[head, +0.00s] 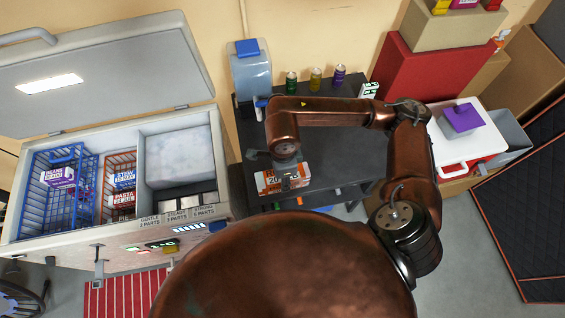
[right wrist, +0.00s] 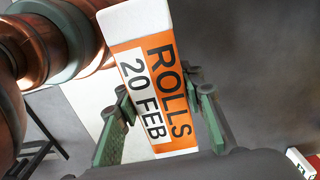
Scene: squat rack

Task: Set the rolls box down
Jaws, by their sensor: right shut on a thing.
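The rolls box (head: 268,184) is white and orange, with "ROLLS 20 FEB" printed on it. In the head view it is at the front left edge of the dark table (head: 350,160). My right gripper (head: 291,178) comes down over it from above. In the right wrist view the rolls box (right wrist: 138,25) is tilted between the two green fingers of my right gripper (right wrist: 160,95), which are shut on it. I cannot tell whether its underside touches the table. My left gripper is in neither view.
An open chest freezer (head: 225,195) with blue (head: 38,212) and red baskets stands at left. A water dispenser (head: 250,72), several cans and a small green-white box (head: 368,90) line the table's back. A white cooler (head: 455,150) stands right. The table's middle is clear.

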